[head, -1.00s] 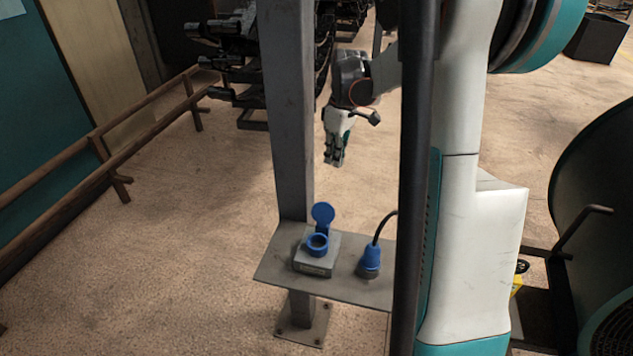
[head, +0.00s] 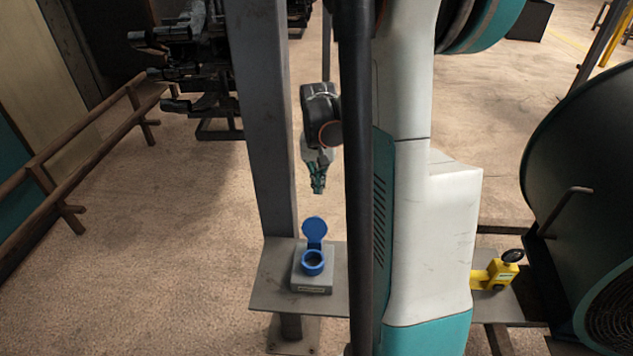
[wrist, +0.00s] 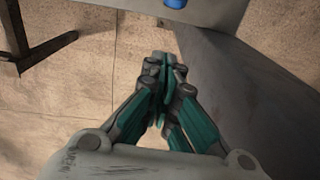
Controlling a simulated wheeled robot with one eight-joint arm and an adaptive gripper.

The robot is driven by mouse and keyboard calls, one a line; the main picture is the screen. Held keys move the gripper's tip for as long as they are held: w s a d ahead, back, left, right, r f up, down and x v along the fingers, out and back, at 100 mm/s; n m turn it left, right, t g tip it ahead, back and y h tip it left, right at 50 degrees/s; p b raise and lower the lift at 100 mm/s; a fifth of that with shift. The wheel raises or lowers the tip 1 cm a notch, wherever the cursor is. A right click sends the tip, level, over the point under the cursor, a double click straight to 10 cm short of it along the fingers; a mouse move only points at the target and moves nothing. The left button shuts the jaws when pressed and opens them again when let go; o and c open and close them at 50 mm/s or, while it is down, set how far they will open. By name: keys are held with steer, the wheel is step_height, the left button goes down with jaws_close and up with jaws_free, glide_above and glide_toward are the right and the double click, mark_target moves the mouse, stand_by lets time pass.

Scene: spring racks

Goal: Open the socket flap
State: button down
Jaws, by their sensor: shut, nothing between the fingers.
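The socket (head: 312,264) is a grey box with a blue round opening, on a grey metal shelf (head: 268,292) by the post. Its blue flap (head: 314,231) stands raised behind the opening, so the socket is uncovered. My gripper (head: 318,190) hangs in the air above and behind the flap, apart from it. The fingers are shut and empty; in the wrist view (wrist: 163,62) they meet at the tips. A small piece of blue (wrist: 174,3) on the shelf shows at the top edge of the wrist view; I cannot tell which part it is.
A grey post (head: 265,130) rises at the shelf's left back. A dark vertical pole (head: 358,200) stands close in front of my arm and hides the shelf's right part. A yellow device (head: 495,275) sits on the right. Wooden rails (head: 90,150) run along the left.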

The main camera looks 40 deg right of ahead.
mark_target(315, 227)
step_height(315, 227, down, 5)
steer(key=s+a+b, duration=0.1)
steer(key=s+a, duration=0.1)
steer(key=a, duration=0.1)
steer(key=shift+s+f+b, duration=0.2)
steer(key=shift+b, duration=0.15)
stand_by(0.3)
steer(key=shift+s+a+r+t+h+p, duration=0.2)
steer(key=shift+s+a+r+t+h, duration=0.3)
steer(key=shift+r+h, duration=0.1)
steer(key=shift+s+a+r+t+h+p, duration=0.15)
steer(key=shift+s+a+r+t+h, duration=0.25)
steer(key=shift+a+r+h, duration=0.15)
steer(key=shift+d, duration=0.1)
steer(key=shift+r, duration=0.2)
